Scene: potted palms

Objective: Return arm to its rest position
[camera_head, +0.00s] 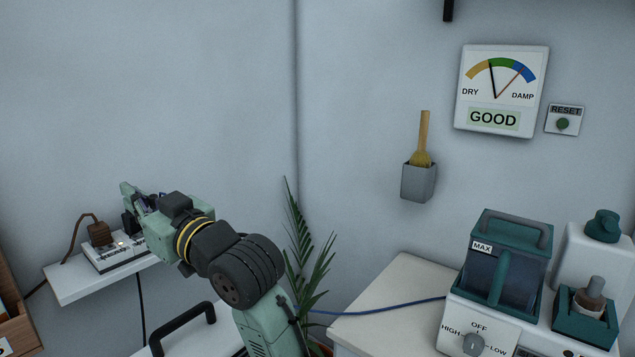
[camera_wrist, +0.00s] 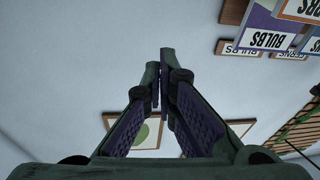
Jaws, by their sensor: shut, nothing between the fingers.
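My arm rises from the bottom of the head view, in front of the palm, and bends to the left. My gripper (camera_head: 128,192) is at its far end, in front of the wall and near the small wall shelf with the power strip; any gap to them is hard to judge. In the wrist view my gripper (camera_wrist: 163,75) is shut, its two fingertips together, with nothing held. The wrist view looks upside down at a pale wall.
A power strip (camera_head: 112,252) with a brown plug lies on the white shelf (camera_head: 75,288). A palm (camera_head: 302,245) stands beside my arm. A gauge (camera_head: 501,90) reads GOOD.

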